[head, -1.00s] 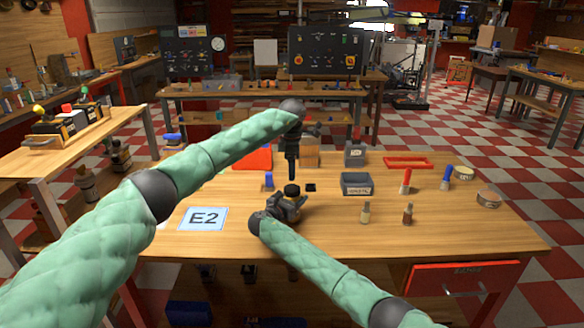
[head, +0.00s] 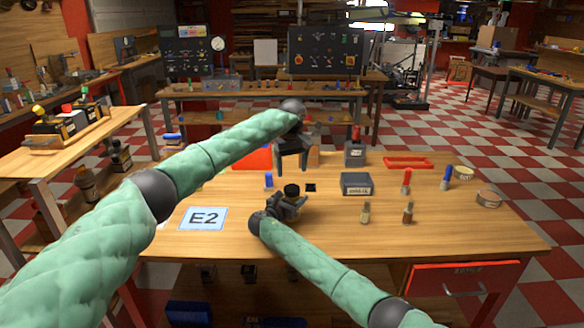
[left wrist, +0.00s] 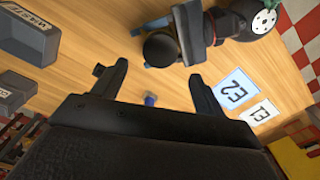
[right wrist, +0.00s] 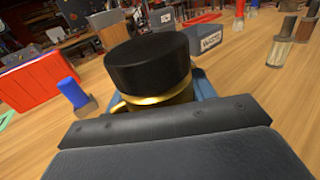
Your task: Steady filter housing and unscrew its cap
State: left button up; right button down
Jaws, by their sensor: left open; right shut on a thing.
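The filter housing shows in the right wrist view as a brass body (right wrist: 172,102) under a wide black cap (right wrist: 149,64). The cap sits on the housing in the head view (head: 291,190) and shows as a black disc in the left wrist view (left wrist: 160,48). My right gripper (head: 298,206) is shut around the housing below the cap; its fingers hide most of the body. My left gripper (head: 292,168) is open and empty above the cap, apart from it. Its two spread fingers also show in the left wrist view (left wrist: 160,85).
A grey bin (head: 356,184) stands right of the housing, with a red-handled tool (head: 405,182) and a blue-handled one (head: 446,178) beyond it. Two small bottles (head: 365,212) stand nearer. An E2 card (head: 203,219) lies at the left on open tabletop.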

aim_at(292, 188)
pick_arm(q)
jog(key=shift+f, duration=4.05)
